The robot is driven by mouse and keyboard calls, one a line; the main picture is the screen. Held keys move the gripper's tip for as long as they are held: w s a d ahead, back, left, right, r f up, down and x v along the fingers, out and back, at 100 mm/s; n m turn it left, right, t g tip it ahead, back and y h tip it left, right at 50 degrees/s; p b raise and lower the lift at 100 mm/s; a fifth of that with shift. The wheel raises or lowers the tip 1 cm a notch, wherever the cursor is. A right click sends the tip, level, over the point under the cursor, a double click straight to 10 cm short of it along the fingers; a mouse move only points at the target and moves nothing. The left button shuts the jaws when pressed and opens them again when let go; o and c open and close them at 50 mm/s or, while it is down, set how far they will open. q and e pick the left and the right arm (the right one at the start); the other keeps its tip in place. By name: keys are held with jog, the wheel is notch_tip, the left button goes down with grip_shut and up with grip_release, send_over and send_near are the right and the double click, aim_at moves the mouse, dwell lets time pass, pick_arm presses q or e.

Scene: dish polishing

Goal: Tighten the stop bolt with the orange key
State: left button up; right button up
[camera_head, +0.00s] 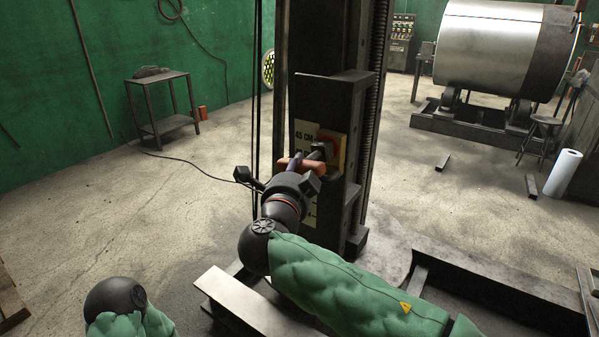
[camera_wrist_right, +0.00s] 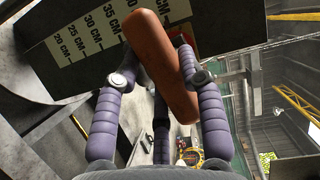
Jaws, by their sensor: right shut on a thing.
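The orange key (camera_head: 312,167) is at the dark column in the middle of the head view. Its thick orange bar (camera_wrist_right: 163,65) runs tilted between my purple fingers in the right wrist view. My right gripper (camera_head: 296,163) is shut on the orange key, in front of the column's marked plate. The key's far end and the stop bolt are hidden or too small to make out, so I cannot tell how they meet. My left gripper is not in view; only part of my left arm shows at the bottom left.
A dark column (camera_head: 328,40) carries a centimetre scale (camera_wrist_right: 88,35) and a red knob on a yellow plate (camera_head: 338,150). A metal drum (camera_head: 490,45) stands at the back right and a small table (camera_head: 160,78) at the back left. The floor to the left is mostly clear.

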jog(key=shift+r+m+t, duration=0.2)
jog(key=shift+m+t, duration=0.1)
dwell(0.4)
jog(key=shift+n+g, duration=0.4)
jog(key=shift+n, duration=0.1)
jog(key=shift+s+a, duration=0.1)
jog(key=shift+s, duration=0.05)
jog(key=shift+s+a+f, duration=0.1)
jog(key=shift+s+a, duration=0.5)
jog(key=shift+s, duration=0.2)
jog(key=shift+s+a, duration=0.55)
jog(key=shift+s, duration=0.25)
